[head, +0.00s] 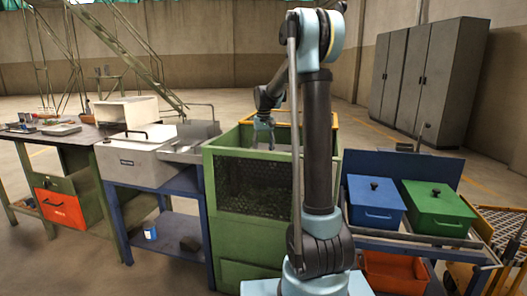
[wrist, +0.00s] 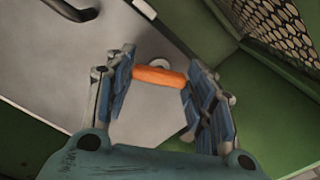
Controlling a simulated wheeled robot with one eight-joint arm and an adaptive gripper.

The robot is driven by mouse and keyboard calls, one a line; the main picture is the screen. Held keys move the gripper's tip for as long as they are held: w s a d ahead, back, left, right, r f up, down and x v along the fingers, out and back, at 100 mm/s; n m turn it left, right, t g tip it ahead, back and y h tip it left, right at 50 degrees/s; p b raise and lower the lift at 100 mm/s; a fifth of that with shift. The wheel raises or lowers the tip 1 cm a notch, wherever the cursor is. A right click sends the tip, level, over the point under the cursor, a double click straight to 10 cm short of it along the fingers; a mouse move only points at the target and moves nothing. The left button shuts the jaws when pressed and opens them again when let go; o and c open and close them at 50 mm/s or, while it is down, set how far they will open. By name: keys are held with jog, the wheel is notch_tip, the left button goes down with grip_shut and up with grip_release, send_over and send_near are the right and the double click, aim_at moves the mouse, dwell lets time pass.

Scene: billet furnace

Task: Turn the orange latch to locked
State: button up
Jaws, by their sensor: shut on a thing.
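The orange latch (wrist: 158,76) is a short orange bar lying crosswise between the two fingers of my gripper (wrist: 160,80) in the wrist view. My gripper is shut on it, a finger at each end. A pale round piece shows just behind the bar, and a grey panel (wrist: 165,115) lies beyond. In the head view my gripper (head: 263,136) hangs at the open top of a green mesh-sided bin (head: 222,150). I cannot make out the latch in the head view. Which setting the latch stands at cannot be told.
A grey box (head: 135,160) on a blue stand is left of the bin. A blue lidded box (head: 375,200) and a green one (head: 437,205) stand on a cart at right. In the wrist view, green walls and perforated mesh (wrist: 280,35) flank the gripper.

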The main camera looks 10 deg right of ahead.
jog(key=m, duration=0.5)
jog(key=shift+a, duration=0.1)
jog(key=shift+m, duration=0.4)
jog(key=o, duration=1.1)
jog(key=shift+c, duration=0.2)
notch_tip(320, 180, up, 12)
jog(key=shift+f, duration=0.1)
